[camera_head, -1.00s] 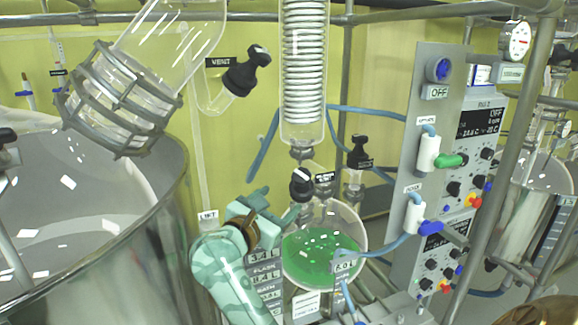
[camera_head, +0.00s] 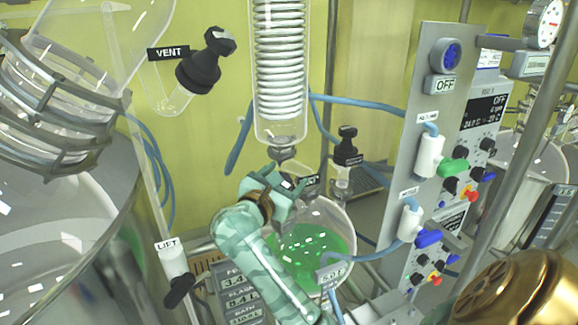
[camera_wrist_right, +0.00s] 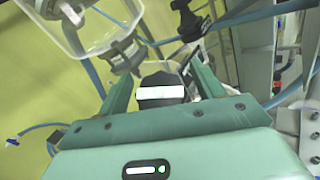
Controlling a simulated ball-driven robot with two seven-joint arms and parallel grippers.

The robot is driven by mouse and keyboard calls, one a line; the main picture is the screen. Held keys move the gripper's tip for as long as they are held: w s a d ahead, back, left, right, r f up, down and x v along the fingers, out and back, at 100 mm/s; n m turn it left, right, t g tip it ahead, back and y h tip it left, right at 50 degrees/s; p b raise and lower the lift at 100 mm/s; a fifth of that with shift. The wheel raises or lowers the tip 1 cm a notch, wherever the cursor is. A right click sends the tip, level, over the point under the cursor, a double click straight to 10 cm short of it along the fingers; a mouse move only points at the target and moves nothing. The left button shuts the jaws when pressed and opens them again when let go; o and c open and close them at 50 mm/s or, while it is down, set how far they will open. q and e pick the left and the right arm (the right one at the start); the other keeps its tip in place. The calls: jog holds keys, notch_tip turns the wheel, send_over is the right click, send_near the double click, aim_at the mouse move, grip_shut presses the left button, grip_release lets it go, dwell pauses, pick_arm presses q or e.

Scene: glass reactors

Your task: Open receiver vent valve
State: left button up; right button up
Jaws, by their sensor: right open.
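A black valve knob with a white bar (camera_wrist_right: 162,93) sits between the fingers of my right gripper in the right wrist view. I take it for the receiver vent valve. The right gripper (camera_head: 277,186) is open around the knob, and I cannot tell whether either finger touches it. In the head view the gripper hides most of the knob, beside a small black label (camera_head: 312,180) too small to read. The glass receiver flask (camera_head: 325,225) with green liquid (camera_head: 308,250) is below. My left gripper is not in view.
A glass condenser coil (camera_head: 280,75) hangs above the gripper. Another black knob (camera_head: 346,147) stands to the right, and a large one labelled VENT (camera_head: 205,62) at upper left. A control panel (camera_head: 432,75) with blue hoses (camera_head: 365,112) is on the right. A LIFT handle (camera_head: 178,290) is at lower left.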

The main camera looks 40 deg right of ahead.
jog(key=shift+w+d, duration=0.15)
jog(key=shift+d, duration=0.15)
jog(key=shift+a, duration=0.1)
jog(key=c, duration=1)
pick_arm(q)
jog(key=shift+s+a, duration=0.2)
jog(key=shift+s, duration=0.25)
pick_arm(e)
jog(key=shift+n+t, duration=0.3)
jog(key=shift+t, duration=0.2)
